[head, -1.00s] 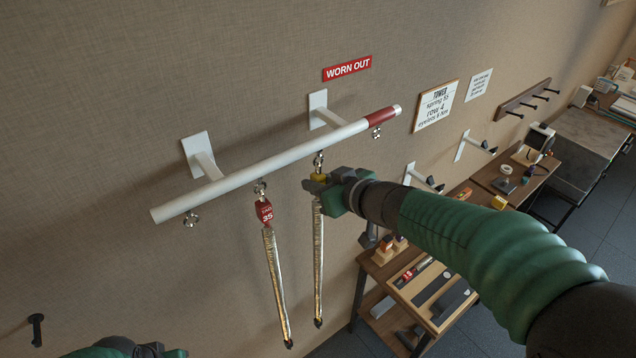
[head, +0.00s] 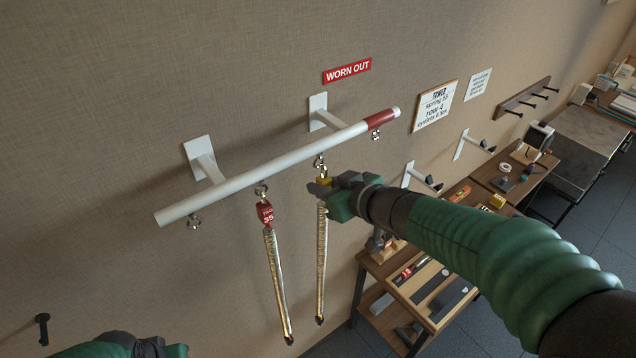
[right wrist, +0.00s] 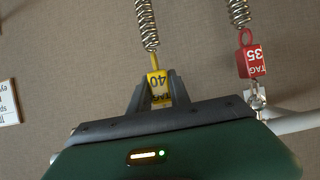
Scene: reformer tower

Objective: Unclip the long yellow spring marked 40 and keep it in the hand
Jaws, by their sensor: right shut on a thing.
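The long spring with the yellow tag marked 40 hangs under the white bar (head: 270,170); its coils (head: 321,260) reach down to a dark end. My right gripper (head: 320,188) is shut on its yellow tag, just below the bar's hook. In the right wrist view the tag (right wrist: 158,84) sits between the two dark fingers and the coils (right wrist: 147,25) run away from it. I cannot tell whether its top is still on the hook. My left gripper (head: 150,347) shows only partly at the lower left edge; its jaws are unclear.
A second spring with a red tag marked 35 (head: 265,213) hangs close on the left of the yellow one. Empty hooks sit near both bar ends. A red WORN OUT sign (head: 347,71) is on the wall. A bench with a tool tray (head: 430,295) stands below right.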

